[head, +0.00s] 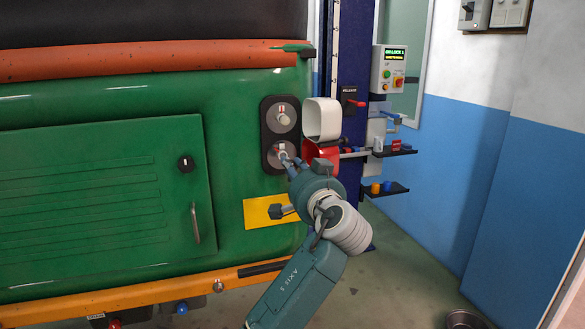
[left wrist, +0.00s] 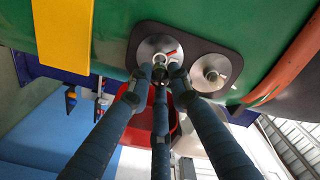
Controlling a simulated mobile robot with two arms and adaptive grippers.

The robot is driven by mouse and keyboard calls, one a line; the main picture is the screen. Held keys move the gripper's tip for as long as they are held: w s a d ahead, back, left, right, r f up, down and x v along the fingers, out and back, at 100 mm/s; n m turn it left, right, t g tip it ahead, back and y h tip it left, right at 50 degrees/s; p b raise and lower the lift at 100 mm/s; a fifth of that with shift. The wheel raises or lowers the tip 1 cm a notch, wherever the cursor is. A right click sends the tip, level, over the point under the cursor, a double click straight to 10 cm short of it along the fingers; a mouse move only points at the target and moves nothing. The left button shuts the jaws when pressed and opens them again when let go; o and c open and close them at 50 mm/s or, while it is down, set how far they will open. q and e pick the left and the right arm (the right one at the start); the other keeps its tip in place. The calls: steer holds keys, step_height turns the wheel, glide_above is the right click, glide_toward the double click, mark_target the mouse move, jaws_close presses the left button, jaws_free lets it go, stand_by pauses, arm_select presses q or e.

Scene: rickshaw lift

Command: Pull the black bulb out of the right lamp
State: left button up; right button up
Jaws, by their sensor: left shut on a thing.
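The right lamp (head: 267,155) is a black plate with two round silver sockets on the green rickshaw's rear corner. It also shows in the left wrist view (left wrist: 215,95). My left gripper (head: 285,160) is at the lower socket, its three fingers closed in front of it. In the left wrist view the fingertips (left wrist: 160,77) meet around a small dark bulb (left wrist: 160,64) at the socket's middle. The fingers hide most of the bulb, and I cannot tell how deep it sits. The upper socket (head: 283,118) holds a pale bulb. My right gripper is not in view.
A white lens cover (head: 322,118) and a red one (head: 318,158) are just right of the lamp. Small shelves (head: 385,188) with coloured parts stand by the blue post (head: 352,60). A yellow plate (head: 268,212) is below the lamp. Open floor lies at right.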

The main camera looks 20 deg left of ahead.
arm_select(q)
steer(key=shift+v, duration=2.5)
